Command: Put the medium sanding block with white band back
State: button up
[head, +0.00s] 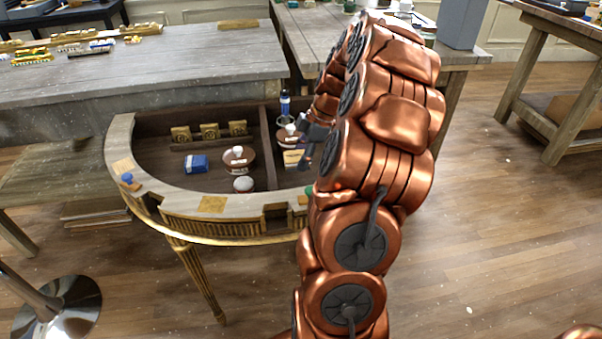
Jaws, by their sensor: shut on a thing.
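My gripper (306,150) reaches down over the right compartment of the half-round gilt console (155,186). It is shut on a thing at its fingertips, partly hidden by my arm. A small tan block with a pale band (293,158) shows just left of the fingers and seems to be the medium sanding block. I cannot tell whether it touches the compartment floor.
The left compartment holds a blue box (196,164), a brown bowl with white contents (238,160) and a white round item (243,184). A divider (267,150) separates the compartments. A blue bottle (285,104) and another bowl (283,137) stand in the right one.

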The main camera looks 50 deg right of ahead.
aim_at(297, 180)
jog(key=shift+f, duration=2.8)
jog(key=shift+f, duration=0.2)
jog(key=o, duration=1.2)
jog(key=shift+r, duration=0.1)
